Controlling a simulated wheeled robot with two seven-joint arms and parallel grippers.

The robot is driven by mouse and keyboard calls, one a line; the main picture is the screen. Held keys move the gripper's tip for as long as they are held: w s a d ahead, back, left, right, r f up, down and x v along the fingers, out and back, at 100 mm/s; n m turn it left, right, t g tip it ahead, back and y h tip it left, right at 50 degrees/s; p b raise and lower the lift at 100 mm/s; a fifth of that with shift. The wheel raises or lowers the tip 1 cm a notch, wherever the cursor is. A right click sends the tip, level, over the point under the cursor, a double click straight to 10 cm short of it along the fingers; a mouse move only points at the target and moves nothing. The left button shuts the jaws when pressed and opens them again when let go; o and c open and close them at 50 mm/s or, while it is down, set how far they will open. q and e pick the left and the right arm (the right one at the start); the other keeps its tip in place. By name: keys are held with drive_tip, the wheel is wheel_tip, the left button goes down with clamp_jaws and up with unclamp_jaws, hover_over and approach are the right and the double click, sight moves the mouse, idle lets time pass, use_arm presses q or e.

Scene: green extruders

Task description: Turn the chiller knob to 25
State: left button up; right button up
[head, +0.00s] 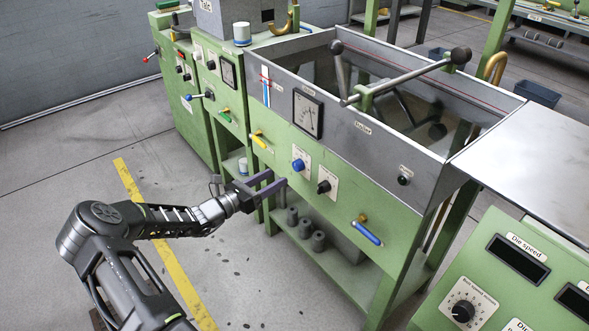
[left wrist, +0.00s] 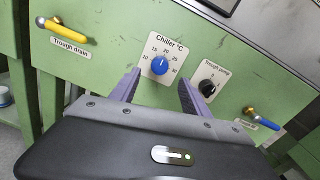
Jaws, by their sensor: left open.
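The chiller knob (head: 298,164) is a blue round knob on a white dial plate on the green trough front. In the left wrist view the knob (left wrist: 159,66) sits under the label "Chiller °C" with numbers around it; its pointer is too small to read surely. My left gripper (head: 277,178) is open and empty, with its purple fingers pointing at the panel, a little left of and below the knob in the head view. In the left wrist view the knob appears between and just beyond the fingertips (left wrist: 160,85), apparently untouched. My right gripper is not in view.
A black trough pump knob (left wrist: 207,87) is close right of the chiller knob. A yellow trough drain handle (left wrist: 66,31) is at left and a blue-handled valve (head: 367,232) at right. Grey cylinders (head: 305,228) stand on the shelf below. Floor is clear at left.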

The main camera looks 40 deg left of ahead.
sight(295, 167)
use_arm(q)
drive_tip(key=b+x, duration=0.1)
drive_tip(key=x, duration=0.6)
drive_tip(key=shift+w+d, duration=0.15)
drive_tip(key=shift+w, duration=0.25)
clamp_jaws()
idle(0.3)
